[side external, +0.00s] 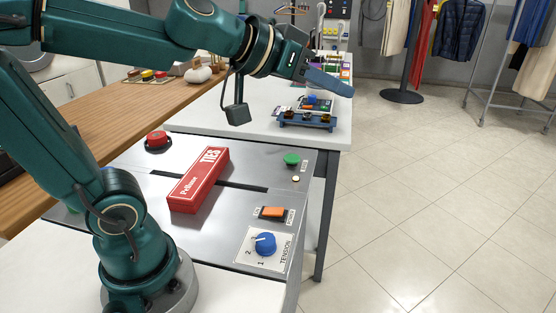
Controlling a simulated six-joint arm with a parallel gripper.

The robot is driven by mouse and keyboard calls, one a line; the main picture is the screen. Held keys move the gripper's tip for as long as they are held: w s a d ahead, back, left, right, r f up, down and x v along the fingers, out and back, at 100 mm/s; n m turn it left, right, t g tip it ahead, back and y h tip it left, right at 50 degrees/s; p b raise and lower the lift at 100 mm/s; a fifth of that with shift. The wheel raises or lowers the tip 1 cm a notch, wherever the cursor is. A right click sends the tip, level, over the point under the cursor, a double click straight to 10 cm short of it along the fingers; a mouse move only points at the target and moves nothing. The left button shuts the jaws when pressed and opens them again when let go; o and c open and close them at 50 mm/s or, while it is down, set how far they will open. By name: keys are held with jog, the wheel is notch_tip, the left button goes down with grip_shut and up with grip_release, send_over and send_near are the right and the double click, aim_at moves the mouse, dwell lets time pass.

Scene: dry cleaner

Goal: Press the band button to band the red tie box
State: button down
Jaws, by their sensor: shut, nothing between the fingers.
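The red tie box (199,181), lettered "TIES", lies flat on the grey banding machine top (225,228), across its dark slot (245,185). A green button (291,159) is at the machine's right rear, with small lettering beside it that I cannot read. A red mushroom button (158,140) is at the left rear. An orange rocker switch (272,212) and a blue tension knob (264,243) are at the front right; the knob points near "2". My gripper (340,86) is shut and empty, high above and right of the machine, touching nothing.
A white table (245,112) behind the machine holds a blue rack (307,122) with small dark items. A wooden counter (90,130) runs along the left. Garment racks (403,96) stand at the back right. The tiled floor (420,190) is clear.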

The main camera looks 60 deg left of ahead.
jog(key=w+a+n+y, duration=0.3)
jog(key=w+a, duration=0.1)
jog(key=a, duration=0.3)
jog(key=a+f+n+g+y, duration=0.4)
jog(key=a+f+n+g, duration=0.1)
jog(key=a+f, duration=0.8)
jog(key=shift+s+f+n+g, duration=0.3)
jog(key=shift+f+n+g, duration=0.1)
jog(key=shift+f+g, duration=0.25)
jog(key=shift+w+a+f, duration=0.1)
jog(key=shift+a, duration=0.05)
send_over(292, 155)
jog(key=s+d, duration=0.1)
jog(key=s, duration=0.1)
notch_tip(292, 155, down, 7)
jog(key=shift+d+f, duration=0.15)
jog(key=shift+f, duration=0.05)
jog(key=shift+d+f, duration=0.2)
jog(key=shift+f, duration=1.65)
